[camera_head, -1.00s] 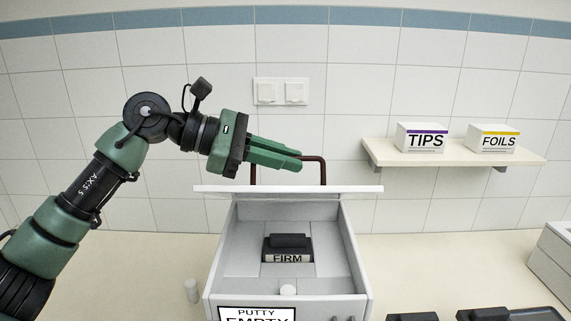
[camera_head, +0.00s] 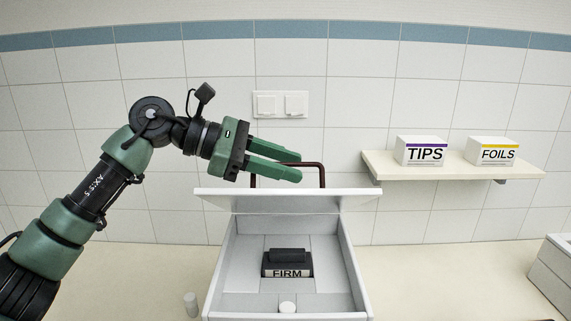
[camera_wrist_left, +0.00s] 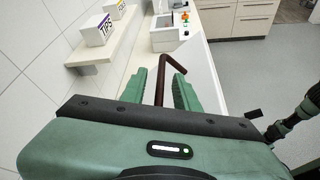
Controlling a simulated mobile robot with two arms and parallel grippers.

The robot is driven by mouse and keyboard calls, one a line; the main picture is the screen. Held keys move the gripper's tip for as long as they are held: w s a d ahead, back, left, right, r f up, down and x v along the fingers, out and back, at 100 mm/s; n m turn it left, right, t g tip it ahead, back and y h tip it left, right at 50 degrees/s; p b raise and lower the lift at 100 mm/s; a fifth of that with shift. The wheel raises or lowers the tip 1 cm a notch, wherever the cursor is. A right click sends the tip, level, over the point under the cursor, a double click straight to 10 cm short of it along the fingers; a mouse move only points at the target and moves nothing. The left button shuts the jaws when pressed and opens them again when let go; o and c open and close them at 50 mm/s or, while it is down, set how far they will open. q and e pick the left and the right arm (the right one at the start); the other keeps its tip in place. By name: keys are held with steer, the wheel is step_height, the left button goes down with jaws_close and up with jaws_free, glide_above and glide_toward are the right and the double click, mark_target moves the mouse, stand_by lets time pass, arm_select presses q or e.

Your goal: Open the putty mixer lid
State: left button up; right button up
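The putty mixer is a pale grey box (camera_head: 345,262). Its lid (camera_head: 290,201) stands raised and tilted along the back of the box, leaving the inside exposed. A dark brown bar handle (camera_head: 322,175) rises behind the lid's top edge. My left gripper (camera_head: 298,166) is open at the handle. Inside the box sit a black block marked FIRM (camera_head: 287,271) and a small white knob (camera_head: 287,307). My right gripper cannot be made out clearly.
A wall shelf (camera_head: 460,172) at right holds the TIPS box (camera_head: 421,151) and FOILS box (camera_head: 492,151). A small white cylinder (camera_head: 191,304) stands left of the mixer. Another grey box (camera_head: 548,265) is at the far right. The counter right of the mixer is largely clear.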

arm_select(q)
steer(key=b+v, duration=0.3)
steer(key=v, duration=0.4)
steer(key=shift+f, duration=0.15)
steer(key=shift+a+r, duration=0.3)
steer(key=shift+a, duration=0.05)
